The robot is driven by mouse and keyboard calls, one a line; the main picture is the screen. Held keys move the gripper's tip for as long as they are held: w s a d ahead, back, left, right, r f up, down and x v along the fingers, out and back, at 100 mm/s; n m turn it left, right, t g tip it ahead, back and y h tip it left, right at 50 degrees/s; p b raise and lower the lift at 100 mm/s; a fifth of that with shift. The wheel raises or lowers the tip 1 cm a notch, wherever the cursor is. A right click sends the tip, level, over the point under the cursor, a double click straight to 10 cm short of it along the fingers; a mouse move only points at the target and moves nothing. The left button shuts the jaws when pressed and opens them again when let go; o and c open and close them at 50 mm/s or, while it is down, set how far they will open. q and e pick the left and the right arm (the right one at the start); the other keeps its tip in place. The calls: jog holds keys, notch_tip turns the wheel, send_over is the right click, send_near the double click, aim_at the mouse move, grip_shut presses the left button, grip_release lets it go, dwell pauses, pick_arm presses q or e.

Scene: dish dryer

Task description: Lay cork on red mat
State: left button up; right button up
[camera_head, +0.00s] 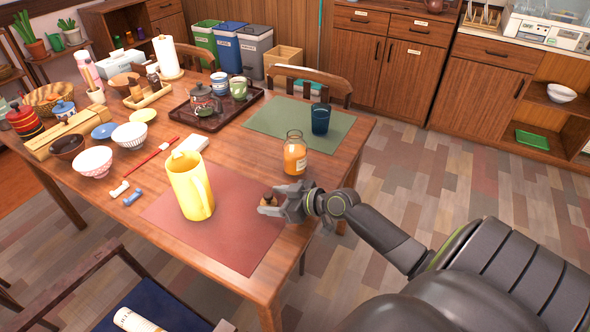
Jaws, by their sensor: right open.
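The red mat (237,238) lies at the table's near right corner. A yellow pitcher (186,188) stands on it. My right gripper (268,204) reaches in from the right, low over the mat's right side, with its jaws open. A small brown piece that looks like the cork (269,198) shows at its fingertips, partly hidden by them. I cannot tell whether it touches the mat. My left gripper is not in view.
An orange jar (295,154) stands just beyond my right gripper, and a dark blue cup (321,118) stands on the green mat (274,115). Bowls, a red-handled utensil and a tray (211,119) with a teapot crowd the left and back. Bare mat lies in front of the pitcher.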

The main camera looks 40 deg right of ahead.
jog(key=v, duration=1.1)
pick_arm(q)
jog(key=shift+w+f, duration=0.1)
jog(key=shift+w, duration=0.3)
pick_arm(e)
jog(key=shift+s+r, duration=0.15)
